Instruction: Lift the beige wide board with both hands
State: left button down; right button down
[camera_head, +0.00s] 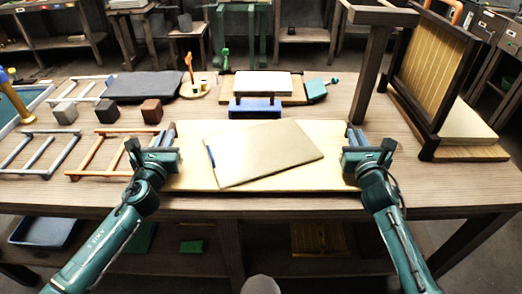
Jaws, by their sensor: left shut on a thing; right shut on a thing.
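The beige wide board (190,178) lies level along the front of the wooden table. A smaller tan panel with a blue edge strip (264,153) rests tilted on top of it and hides its middle. My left gripper (169,138) is at the board's left end, shut on it. My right gripper (355,138) is at the board's right end, shut on it. The fingers partly hide both ends. I cannot tell whether the board touches the table or is slightly above it.
Orange (100,153) and grey (38,152) frames lie left of the board. Several small blocks (107,113) and a dark slab (142,86) are behind them. A blue holder (255,107) stands behind the board. A dark upright frame with a slatted panel (428,66) stands at the right.

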pick_arm(q)
jog(key=shift+r, duration=0.15)
pick_arm(e)
jog(key=shift+r, duration=0.15)
